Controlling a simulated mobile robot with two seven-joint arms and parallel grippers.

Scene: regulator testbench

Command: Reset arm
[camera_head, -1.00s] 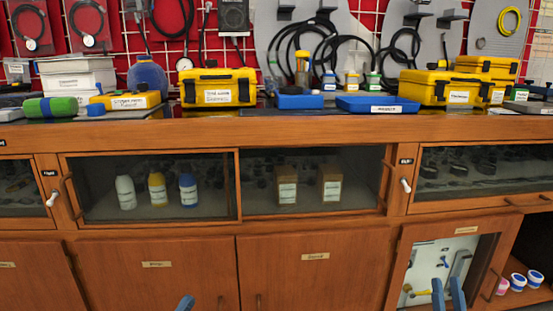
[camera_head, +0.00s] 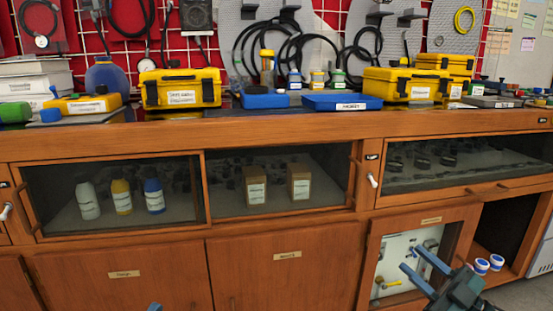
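My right gripper (camera_head: 411,258) is at the lower right, in front of the open-looking lower cabinet bay (camera_head: 406,262). Its two blue fingers are apart and point up and left, with nothing seen between them. Behind them, a pale panel with small fittings, one yellow, shows inside the bay. My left gripper (camera_head: 155,307) shows only as a small blue tip at the bottom edge, in front of the wooden cabinet doors. The rest of it is out of the picture.
The wooden bench (camera_head: 280,134) runs across the view. A yellow case (camera_head: 180,88), a blue tray (camera_head: 342,102) and more yellow cases (camera_head: 407,84) stand on top. Bottles (camera_head: 121,196) and cartons (camera_head: 256,185) sit behind glass. White-and-blue tubs (camera_head: 482,266) are on a low shelf.

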